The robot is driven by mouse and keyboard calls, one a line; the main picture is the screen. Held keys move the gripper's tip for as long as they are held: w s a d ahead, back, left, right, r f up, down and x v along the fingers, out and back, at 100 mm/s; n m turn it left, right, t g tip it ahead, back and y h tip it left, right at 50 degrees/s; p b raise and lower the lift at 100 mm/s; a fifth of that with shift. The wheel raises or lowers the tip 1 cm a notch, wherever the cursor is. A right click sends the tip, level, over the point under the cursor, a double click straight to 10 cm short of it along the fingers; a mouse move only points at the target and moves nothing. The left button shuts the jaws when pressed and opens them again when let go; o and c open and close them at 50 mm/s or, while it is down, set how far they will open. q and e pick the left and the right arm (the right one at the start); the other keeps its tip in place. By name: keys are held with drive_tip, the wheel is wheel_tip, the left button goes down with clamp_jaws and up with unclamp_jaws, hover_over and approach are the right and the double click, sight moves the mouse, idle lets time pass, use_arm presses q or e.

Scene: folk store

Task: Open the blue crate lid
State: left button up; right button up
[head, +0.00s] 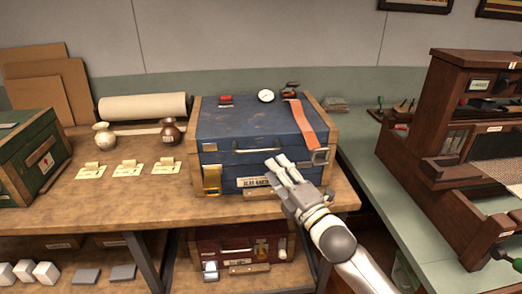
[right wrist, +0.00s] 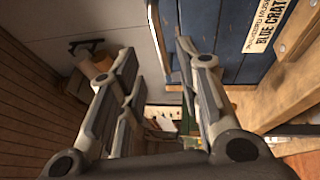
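The blue crate (head: 225,170) stands on the wooden workbench with wood-trimmed edges, brass and grey metal corner fittings and a front label. Its lid (head: 238,122) is down, with a handle (head: 258,147) near its front edge. My right gripper (head: 277,168) is in front of the crate's front face, just below the handle; contact cannot be told. In the right wrist view the right gripper (right wrist: 155,60) has its fingers apart with nothing held. The crate's blue face (right wrist: 235,30) and label (right wrist: 265,28) show at the upper right there. My left gripper is not in view.
A green crate (head: 30,155), two vases, paper tags and a paper roll (head: 145,107) are left. A dark red case (head: 230,245) sits below.

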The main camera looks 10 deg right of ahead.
sight(261, 150)
drive_tip(key=x, duration=0.9)
drive_tip(key=shift+p, duration=0.3)
clamp_jaws()
